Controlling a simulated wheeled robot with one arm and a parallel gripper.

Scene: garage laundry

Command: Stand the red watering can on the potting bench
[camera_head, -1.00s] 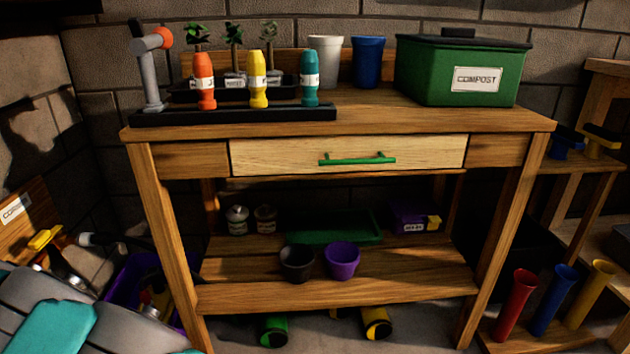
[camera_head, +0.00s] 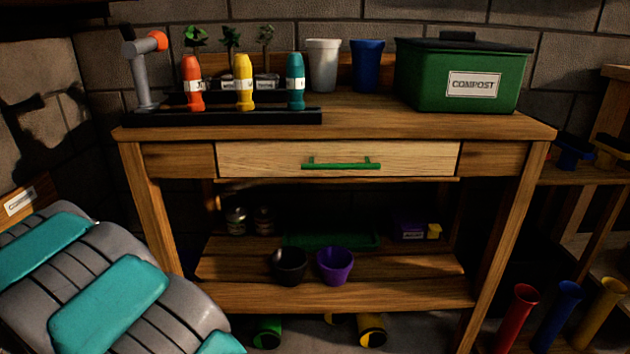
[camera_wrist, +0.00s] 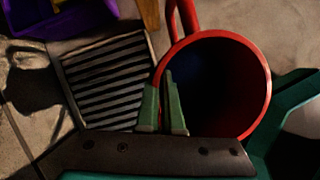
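The red watering can (camera_wrist: 262,85) shows in the wrist view as a round red rim with a dark inside and a red handle loop at its top left. My gripper (camera_wrist: 165,90) is at the can's left wall, its two green fingers close together with the wall apparently between them. The can and gripper are out of the head view. The wooden potting bench (camera_head: 375,122) stands ahead, with a pale drawer shut under its top.
On the bench top, a black tray (camera_head: 225,118) with bottles and seedlings is at left, white (camera_head: 323,65) and blue (camera_head: 367,65) cups behind, and a green compost bin (camera_head: 420,85) at right. The front middle is bare. My grey and teal arm fills the lower left.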

